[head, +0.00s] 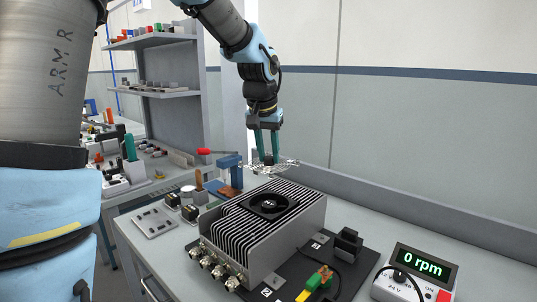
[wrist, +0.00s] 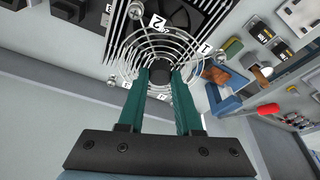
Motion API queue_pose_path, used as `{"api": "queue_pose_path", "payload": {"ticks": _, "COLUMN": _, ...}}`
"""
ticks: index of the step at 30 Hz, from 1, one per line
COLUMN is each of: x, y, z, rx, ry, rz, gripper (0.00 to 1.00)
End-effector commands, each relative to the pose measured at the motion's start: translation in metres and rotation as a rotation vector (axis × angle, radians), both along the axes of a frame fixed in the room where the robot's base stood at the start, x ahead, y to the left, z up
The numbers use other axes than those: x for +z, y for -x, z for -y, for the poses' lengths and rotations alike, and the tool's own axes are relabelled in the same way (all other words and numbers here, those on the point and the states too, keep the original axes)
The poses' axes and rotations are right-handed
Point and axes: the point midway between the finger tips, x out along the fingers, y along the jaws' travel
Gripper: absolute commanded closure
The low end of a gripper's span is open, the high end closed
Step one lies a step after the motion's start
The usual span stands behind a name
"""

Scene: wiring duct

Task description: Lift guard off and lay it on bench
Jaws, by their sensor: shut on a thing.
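The guard (head: 284,164) is a round wire grille of concentric rings with a dark hub. My gripper (head: 267,160) has its green fingers shut on that hub and holds the guard in the air, above and behind the finned unit (head: 290,225). In the wrist view the guard (wrist: 128,62) spreads around my gripper's fingertips (wrist: 160,76). The black fan (head: 268,205) on top of the finned unit is uncovered. The bench (head: 185,262) is grey.
A blue vise (head: 230,172) and a red-handled tool (head: 204,151) are near the guard at left. A perforated plate (head: 155,222) lies on the bench's left. A speed display (head: 422,264) reading 0 rpm and a black block (head: 347,243) stand at right. The wall is close behind.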

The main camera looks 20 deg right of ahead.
Motion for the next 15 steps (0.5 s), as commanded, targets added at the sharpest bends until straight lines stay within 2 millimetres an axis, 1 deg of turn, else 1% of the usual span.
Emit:
{"api": "queue_pose_path", "payload": {"ticks": 1, "x": 0.004, "y": 0.0, "z": 0.0, "rx": 0.0, "ry": 0.001, "rz": 0.001, "gripper": 1.0}}
{"api": "queue_pose_path", "payload": {"ticks": 15, "x": 0.022, "y": 0.0, "z": 0.0, "rx": -0.001, "ry": 0.0, "rz": 0.001, "gripper": 1.0}}
